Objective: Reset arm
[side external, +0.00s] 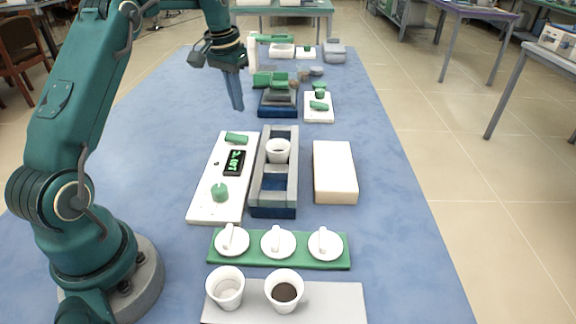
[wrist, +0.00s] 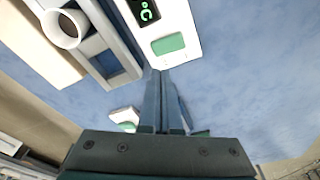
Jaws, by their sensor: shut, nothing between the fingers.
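My gripper (side external: 236,92) hangs in the air above the blue table, behind the near furnace panel and left of the far equipment. Its blue fingers are shut and hold nothing. In the wrist view the fingers (wrist: 166,100) lie close together, pointing toward the white panel's edge. My arm stands at the left of the side external view.
A grey-blue furnace block (side external: 287,190) holds a white crucible (side external: 278,150). Beside it are a white panel (side external: 205,205) with a display and a pale block (side external: 334,172). In front are a green lid rack (side external: 340,262) and a grey tray (side external: 340,300) with two white cups.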

